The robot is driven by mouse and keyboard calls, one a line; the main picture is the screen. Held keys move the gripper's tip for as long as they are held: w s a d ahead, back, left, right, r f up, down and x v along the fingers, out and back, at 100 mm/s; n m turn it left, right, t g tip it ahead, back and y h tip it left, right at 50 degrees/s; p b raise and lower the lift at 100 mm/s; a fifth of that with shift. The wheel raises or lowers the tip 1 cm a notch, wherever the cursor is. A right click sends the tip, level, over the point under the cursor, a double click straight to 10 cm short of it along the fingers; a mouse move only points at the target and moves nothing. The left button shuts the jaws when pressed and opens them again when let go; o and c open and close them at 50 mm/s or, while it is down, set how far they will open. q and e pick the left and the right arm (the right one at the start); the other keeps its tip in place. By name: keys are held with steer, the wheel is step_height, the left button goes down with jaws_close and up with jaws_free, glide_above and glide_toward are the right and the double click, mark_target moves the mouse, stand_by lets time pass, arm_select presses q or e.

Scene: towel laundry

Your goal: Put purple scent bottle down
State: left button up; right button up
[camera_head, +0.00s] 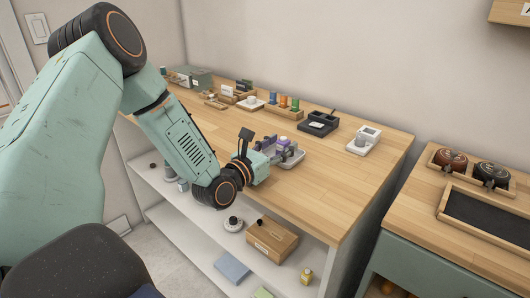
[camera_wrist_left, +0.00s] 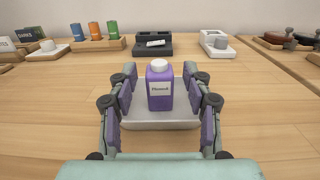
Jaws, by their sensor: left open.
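The purple scent bottle (camera_wrist_left: 159,90) has a white cap and a pale label. In the left wrist view it stands upright on a shallow white tray (camera_wrist_left: 160,125) on the wooden table. My left gripper (camera_wrist_left: 160,95) is open, with one finger on each side of the bottle and a gap visible on both sides. In the head view my left gripper (camera_head: 283,150) reaches over the tray (camera_head: 296,157), and the bottle (camera_head: 283,143) is partly hidden by it. My right gripper is not in view.
Behind the tray stand a wooden holder with coloured bottles (camera_head: 284,107), a black tray (camera_head: 318,123) and a white stand (camera_head: 363,142). The table's front right is bare. A lower shelf holds a wooden box (camera_head: 272,241). Another counter (camera_head: 450,215) stands to the right.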

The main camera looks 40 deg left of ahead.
arm_select(q)
steer(key=shift+s+d+f+p, duration=0.15)
steer(key=shift+f+p, duration=0.1)
steer(key=shift+p, duration=0.15)
steer(key=shift+s, duration=0.1)
steer(key=s, duration=0.2)
steer(key=s+p, duration=0.1)
steer(key=s, duration=0.1)
steer(key=s+p, duration=0.1)
steer(key=shift+s+a+r, duration=0.35)
steer(key=shift+s+a, duration=0.05)
steer(key=shift+s+a+p, duration=0.1)
steer(key=shift+s+p, duration=0.7)
steer(key=shift+s, duration=0.35)
steer(key=s+p, duration=0.1)
steer(key=s, duration=0.1)
steer(key=shift+s, duration=0.4)
steer(key=shift+s+p, duration=0.25)
steer(key=shift+p, duration=0.1)
steer(key=shift+f, duration=0.1)
steer(key=shift+w, duration=0.1)
